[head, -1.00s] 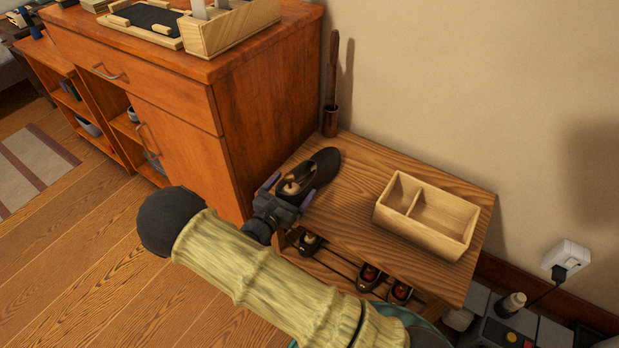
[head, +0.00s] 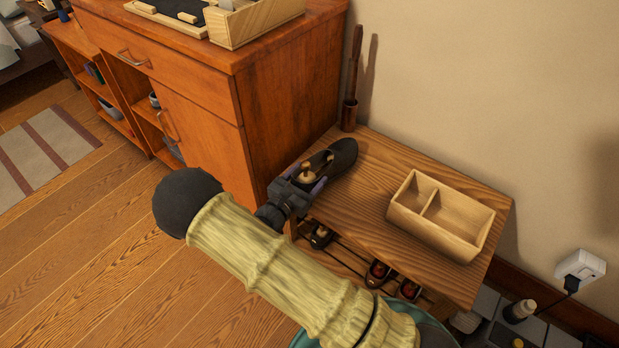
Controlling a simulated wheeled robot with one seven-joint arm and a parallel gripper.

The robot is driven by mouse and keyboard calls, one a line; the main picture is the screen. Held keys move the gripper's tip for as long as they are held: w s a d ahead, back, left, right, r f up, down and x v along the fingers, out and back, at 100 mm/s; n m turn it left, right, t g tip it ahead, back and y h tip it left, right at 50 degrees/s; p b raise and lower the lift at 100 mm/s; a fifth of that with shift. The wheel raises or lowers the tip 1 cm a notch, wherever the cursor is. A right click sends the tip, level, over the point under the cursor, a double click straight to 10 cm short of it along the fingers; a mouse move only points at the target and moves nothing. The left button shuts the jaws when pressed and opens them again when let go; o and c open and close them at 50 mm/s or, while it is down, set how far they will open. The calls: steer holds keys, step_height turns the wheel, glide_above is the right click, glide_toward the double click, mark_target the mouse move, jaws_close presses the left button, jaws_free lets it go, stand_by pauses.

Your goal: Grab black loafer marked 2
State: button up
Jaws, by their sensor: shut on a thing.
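A black loafer (head: 341,154) with a tan inside rests on the wooden bench top (head: 370,190), near its left end, toe pointing to the back right. My gripper (head: 307,181) is at the loafer's heel end, its fingers closed on the heel. The mark on the loafer cannot be read. The loafer seems to be still on or just at the bench surface; the arm hides part of the bench front. Other dark shoes (head: 379,272) sit on the slatted shelf under the bench top.
A two-compartment wooden box (head: 442,216) stands on the bench's right side. A tall brown holder (head: 349,116) stands at the back left corner by the wall. An orange wood cabinet (head: 205,100) is close on the left. A plugged outlet (head: 580,266) is at the lower right.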

mark_target(307, 162)
step_height(307, 162, up, 8)
steer(key=p, duration=0.3)
steer(key=shift+r, duration=0.15)
steer(key=shift+w, duration=0.1)
stand_by(0.3)
